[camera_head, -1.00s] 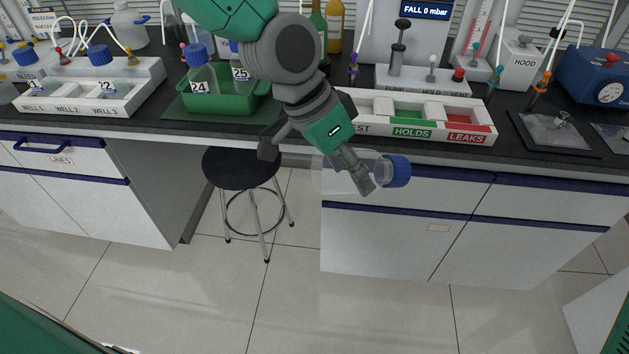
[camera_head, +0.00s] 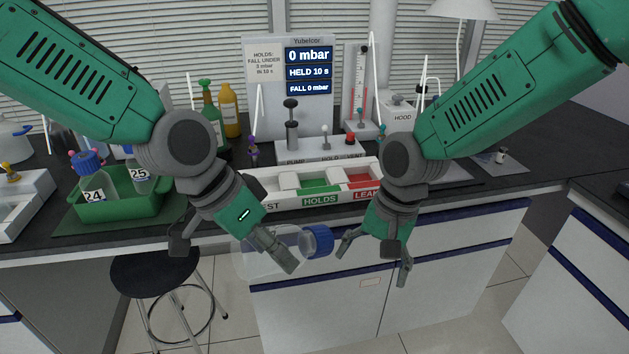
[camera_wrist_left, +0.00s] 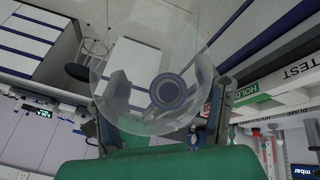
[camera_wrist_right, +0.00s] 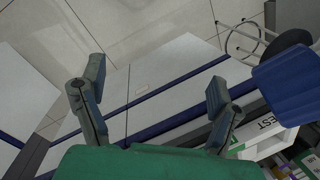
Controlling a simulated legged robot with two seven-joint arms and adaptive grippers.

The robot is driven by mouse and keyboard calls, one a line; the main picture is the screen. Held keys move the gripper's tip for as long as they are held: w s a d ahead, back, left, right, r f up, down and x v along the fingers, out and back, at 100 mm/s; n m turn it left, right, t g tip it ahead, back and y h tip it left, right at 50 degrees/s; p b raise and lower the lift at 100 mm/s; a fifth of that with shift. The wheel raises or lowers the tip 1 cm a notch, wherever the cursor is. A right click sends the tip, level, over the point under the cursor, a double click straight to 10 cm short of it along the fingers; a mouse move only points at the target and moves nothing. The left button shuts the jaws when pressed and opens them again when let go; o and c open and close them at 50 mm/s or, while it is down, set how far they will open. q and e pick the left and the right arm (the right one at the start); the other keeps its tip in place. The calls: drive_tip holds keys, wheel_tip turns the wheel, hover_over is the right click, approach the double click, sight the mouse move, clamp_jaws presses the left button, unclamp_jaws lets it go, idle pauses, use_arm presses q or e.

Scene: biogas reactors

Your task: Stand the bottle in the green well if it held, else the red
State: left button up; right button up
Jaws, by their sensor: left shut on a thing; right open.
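A clear bottle (camera_head: 262,258) with a blue cap (camera_head: 318,240) lies on its side in the air in front of the bench. My left gripper (camera_head: 276,250) is shut around its body; the bottle also fills the left wrist view (camera_wrist_left: 150,65). My right gripper (camera_head: 374,250) is open and empty, just right of the cap and apart from it; the cap shows at the right in the right wrist view (camera_wrist_right: 288,85). The green HOLDS well (camera_head: 318,187) and the red LEAKS well (camera_head: 362,181) are in the white rack. The display (camera_head: 308,72) reads 0 mbar, HELD 10 s, FALL 0 mbar.
The sign (camera_head: 265,60) says holds means a fall under 3 mbar in 10 s. A green tray (camera_head: 130,203) holds bottles 24 and 25. A black stool (camera_head: 155,272) stands below the bench. The pump (camera_head: 291,130) stands behind the rack.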

drive_tip(key=a+r+m, duration=0.1)
drive_tip(key=a+r, duration=0.2)
drive_tip(key=r, duration=0.2)
drive_tip(key=a+r+m+y, duration=0.1)
drive_tip(key=a+r+m, duration=0.1)
drive_tip(key=r, duration=0.4)
drive_tip(key=a+r+m+g, duration=0.1)
drive_tip(key=a+r+m, duration=0.1)
drive_tip(key=a+r, duration=0.2)
drive_tip(key=shift+w+a+r+y, duration=0.1)
drive_tip(key=shift+a+r+y, duration=0.25)
drive_tip(key=shift+r, duration=0.3)
drive_tip(key=shift+a, duration=0.15)
drive_tip(key=shift+s+a+f, duration=0.15)
drive_tip(key=shift+s+f, duration=0.05)
drive_tip(key=shift+f, duration=0.2)
drive_tip(key=x, duration=1)
drive_tip(key=shift+s+a+f, duration=0.15)
drive_tip(key=shift+a+f, duration=0.1)
drive_tip(key=shift+f, duration=0.1)
drive_tip(key=c, duration=1.4)
use_arm(q)
drive_tip(key=o, duration=1.4)
